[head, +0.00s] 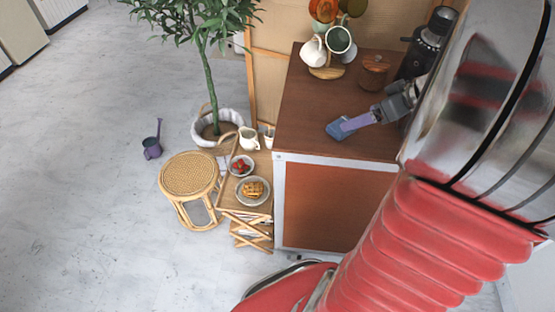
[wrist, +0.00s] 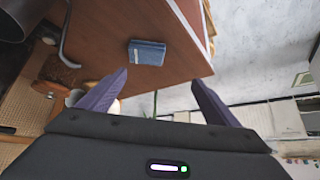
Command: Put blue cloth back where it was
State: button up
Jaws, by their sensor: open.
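The blue cloth (head: 335,129) lies folded on the brown top of the cart (head: 310,95), near its front edge. In the wrist view the cloth (wrist: 147,53) is a small blue block on the wood, ahead of the fingers and apart from them. My gripper (head: 350,124) is over the cart top just right of the cloth in the head view and overlaps its right side there. In the wrist view the two purple fingers of my gripper (wrist: 158,85) are spread wide with nothing between them.
A mug stand with a green-and-white mug (head: 340,40) and a wooden canister (head: 373,70) stand at the back of the top. A black coffee machine (head: 430,45) is at back right. A wicker stool (head: 188,175) and shelf with plates are left. The top's left part is clear.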

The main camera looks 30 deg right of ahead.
jog(key=a+r+g, duration=0.2)
jog(key=a+r, duration=0.1)
jog(key=a, duration=1.6)
jog(key=s+a+r+m+h, duration=0.1)
jog(key=s+a+m, duration=0.1)
jog(key=s+a, duration=0.5)
jog(key=shift+s+a+r+h, duration=0.3)
jog(key=shift+a+h, duration=0.1)
jog(key=shift+a, duration=2.2)
jog(key=shift+c, duration=0.4)
